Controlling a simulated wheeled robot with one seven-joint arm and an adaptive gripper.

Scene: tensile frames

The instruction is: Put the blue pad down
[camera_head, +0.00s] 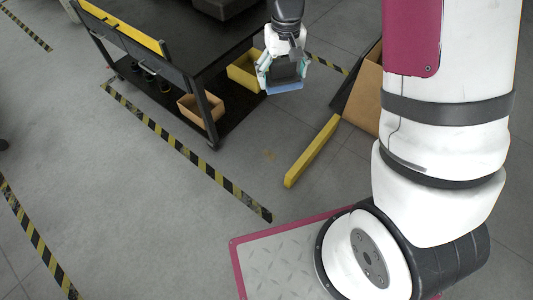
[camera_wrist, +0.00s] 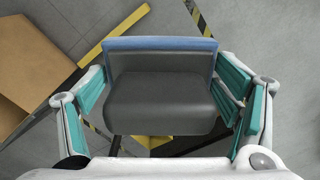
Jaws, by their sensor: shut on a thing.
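My gripper (camera_head: 284,72) hangs over the floor, just right of the dark cart, and is shut on the blue pad (camera_head: 284,87). In the wrist view the pad shows as a blue strip (camera_wrist: 160,44) along the far edge of a dark grey block (camera_wrist: 160,100). The block lies between the teal-lined fingers of my gripper (camera_wrist: 163,98). The right finger touches or nearly touches its side; contact at the left is hard to tell. The pad is in the air, with the floor visible beyond it.
The dark cart (camera_head: 190,60) has a cardboard bin (camera_head: 201,108) and a yellow bin (camera_head: 243,72) on its lower shelf. A yellow beam (camera_head: 313,150) lies on the floor. A cardboard box (camera_head: 364,92) stands to the right. Open floor (camera_head: 130,190) lies at the left.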

